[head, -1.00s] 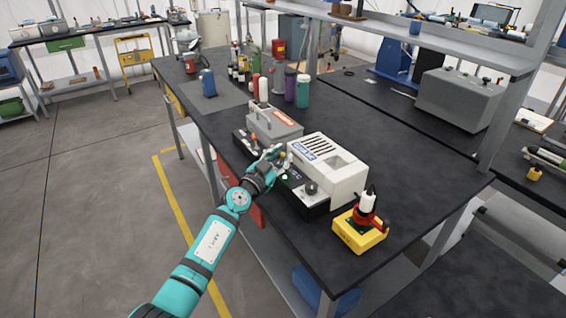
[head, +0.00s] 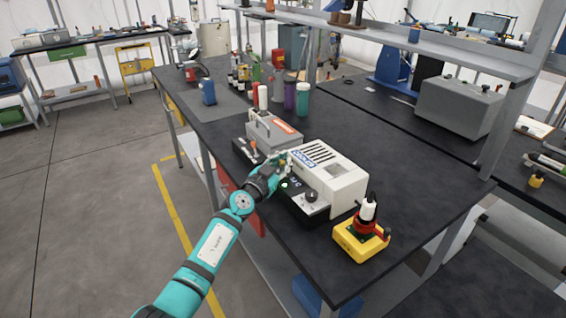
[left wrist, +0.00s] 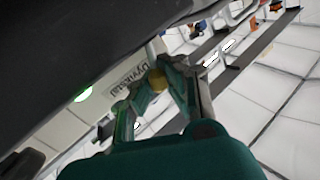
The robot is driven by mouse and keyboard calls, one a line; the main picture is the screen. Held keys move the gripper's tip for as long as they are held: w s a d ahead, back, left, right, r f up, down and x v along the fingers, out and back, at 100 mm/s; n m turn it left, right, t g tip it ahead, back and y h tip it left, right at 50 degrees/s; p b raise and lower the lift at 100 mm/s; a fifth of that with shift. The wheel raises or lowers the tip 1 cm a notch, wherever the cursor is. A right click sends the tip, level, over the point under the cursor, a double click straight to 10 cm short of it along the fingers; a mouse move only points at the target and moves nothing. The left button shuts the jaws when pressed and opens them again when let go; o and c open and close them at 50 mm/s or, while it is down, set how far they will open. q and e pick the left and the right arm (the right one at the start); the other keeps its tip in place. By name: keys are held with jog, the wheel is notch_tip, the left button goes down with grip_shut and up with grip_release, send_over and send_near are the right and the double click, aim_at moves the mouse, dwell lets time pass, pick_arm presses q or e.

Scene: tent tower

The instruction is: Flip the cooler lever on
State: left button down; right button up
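The cooler (head: 333,181) is a white box with a slotted top and a black front base, on the dark workbench. A green light (head: 285,185) glows on its front; the light also shows in the left wrist view (left wrist: 83,94). My left gripper (head: 283,161) is at the left end of the cooler's front and partly covers it. In the left wrist view, a yellow knob (left wrist: 157,84) shows between the close fingertips of my left gripper (left wrist: 160,72). Whether they touch it is unclear. The lever's shaft is mostly hidden. My right gripper is not in view.
A grey machine (head: 273,132) with its own small lever stands just left of the cooler. A yellow box with a red top (head: 361,238) stands to the right. Bottles (head: 303,95) stand farther back. The bench's front right is clear.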

pick_arm(q)
jog(key=shift+f, duration=0.2)
jog(key=shift+s+d+f+b, duration=0.1)
jog(key=shift+f+b, duration=0.15)
jog(key=shift+b, duration=0.2)
jog(key=shift+s+d+f+m+t+b, duration=0.1)
jog(key=shift+s+m+t+b, duration=0.15)
jog(key=shift+m+b, duration=0.65)
jog(key=c, duration=1.7)
grip_release()
jog(key=shift+o, duration=0.7)
jog(key=shift+s+r+h, duration=0.1)
jog(key=shift+r+h, duration=0.2)
